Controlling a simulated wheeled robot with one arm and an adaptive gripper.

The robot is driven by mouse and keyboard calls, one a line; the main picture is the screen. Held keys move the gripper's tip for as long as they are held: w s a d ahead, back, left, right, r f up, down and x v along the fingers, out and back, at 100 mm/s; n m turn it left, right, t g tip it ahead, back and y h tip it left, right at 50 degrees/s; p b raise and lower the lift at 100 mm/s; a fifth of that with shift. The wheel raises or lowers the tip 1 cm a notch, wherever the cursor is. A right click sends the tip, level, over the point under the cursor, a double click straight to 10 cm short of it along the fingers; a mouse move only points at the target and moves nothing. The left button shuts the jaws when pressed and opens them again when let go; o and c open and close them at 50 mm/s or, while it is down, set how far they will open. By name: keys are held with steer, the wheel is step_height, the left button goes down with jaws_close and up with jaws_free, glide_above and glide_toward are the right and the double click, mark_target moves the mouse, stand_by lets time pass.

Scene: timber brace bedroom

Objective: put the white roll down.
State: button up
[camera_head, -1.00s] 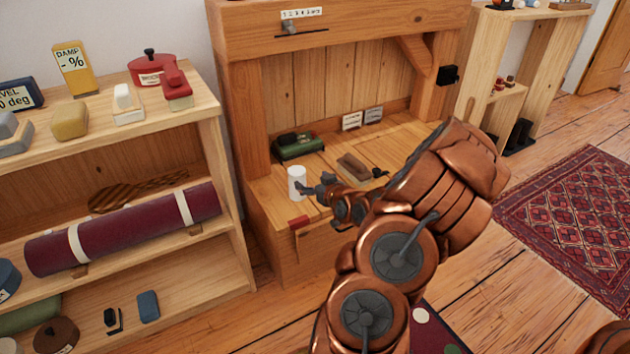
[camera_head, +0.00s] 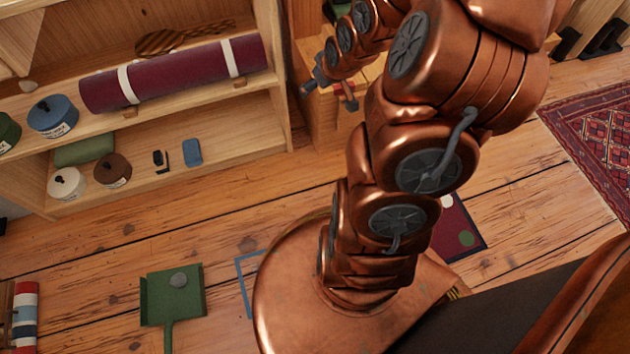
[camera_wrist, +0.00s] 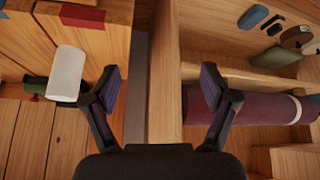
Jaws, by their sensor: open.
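The white roll (camera_wrist: 67,73) is in the left part of the wrist view, on the wooden bench (camera_wrist: 98,45). It is apart from my gripper (camera_wrist: 162,85), whose two dark fingers are spread wide with nothing between them. The roll lies to the left of the left finger. In the head view my gripper (camera_head: 311,84) is beside the bench's near edge, between it and the shelf. The white roll does not show in the head view now.
A shelf (camera_head: 205,105) holds a maroon roll (camera_head: 180,72) with white bands, close by the right finger in the wrist view (camera_wrist: 255,107). A red block (camera_wrist: 82,15) is at the bench edge. A green dustpan (camera_head: 172,300) lies on the floor.

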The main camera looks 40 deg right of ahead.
steer(key=s+a+r+g, duration=0.3)
steer(key=s+a+r, duration=0.1)
steer(key=s+a, duration=0.3)
steer(key=s+a+r+g, duration=0.3)
steer(key=s+a, duration=0.5)
steer(key=s, duration=0.3)
steer(key=s+a+r+g, duration=0.3)
steer(key=s+a+r, duration=0.1)
steer(key=s+a, duration=0.3)
steer(key=shift+s+a+r+n+g+y, duration=0.3)
steer(key=shift+s+r+g+y, duration=0.1)
steer(key=shift+s, duration=0.65)
